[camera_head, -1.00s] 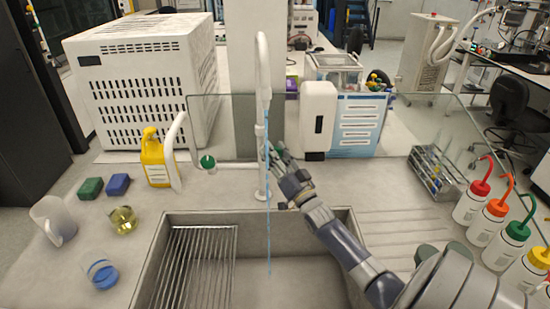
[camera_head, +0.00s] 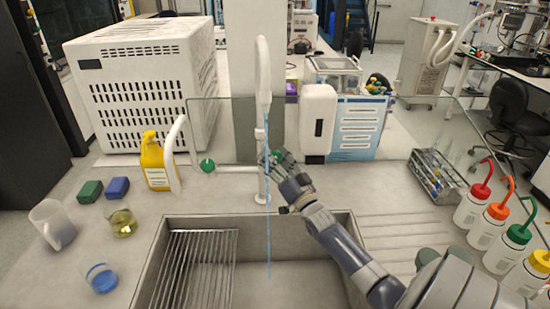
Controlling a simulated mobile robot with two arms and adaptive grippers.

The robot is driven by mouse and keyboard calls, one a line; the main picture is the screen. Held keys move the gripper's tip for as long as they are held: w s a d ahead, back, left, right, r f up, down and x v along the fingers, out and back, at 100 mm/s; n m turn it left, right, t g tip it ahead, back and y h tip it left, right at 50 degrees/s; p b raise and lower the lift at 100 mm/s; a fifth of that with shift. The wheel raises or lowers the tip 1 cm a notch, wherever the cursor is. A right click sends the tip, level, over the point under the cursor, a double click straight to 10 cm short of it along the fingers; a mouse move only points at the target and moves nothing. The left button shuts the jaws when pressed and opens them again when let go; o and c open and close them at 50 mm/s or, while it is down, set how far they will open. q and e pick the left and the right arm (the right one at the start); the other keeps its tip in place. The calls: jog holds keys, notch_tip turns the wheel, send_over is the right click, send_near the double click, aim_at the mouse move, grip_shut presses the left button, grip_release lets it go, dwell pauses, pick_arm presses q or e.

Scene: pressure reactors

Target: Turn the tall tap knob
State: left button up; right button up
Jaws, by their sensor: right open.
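The tall white tap (camera_head: 263,80) stands behind the sink (camera_head: 345,215), with a thin blue stream falling from it into the basin. A green knob (camera_head: 207,166) sits at the left end of its side pipe. Another green knob (camera_head: 278,153) shows at the right of the tap column, partly hidden by my right gripper (camera_head: 270,161). My right gripper is open, its fingers at this right knob and close beside the column. I cannot tell whether they touch it. My left gripper is not in view.
A yellow bottle (camera_head: 154,165), beaker (camera_head: 122,224) and sponges (camera_head: 117,187) stand left of the sink. A white dispenser (camera_head: 318,115) is behind my gripper. A tube rack (camera_head: 437,178) and several wash bottles (camera_head: 473,208) stand right. A glass pane (camera_head: 225,120) stands behind the tap.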

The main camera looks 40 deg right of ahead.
jog(key=v, duration=1.2)
jog(key=shift+f, duration=0.1)
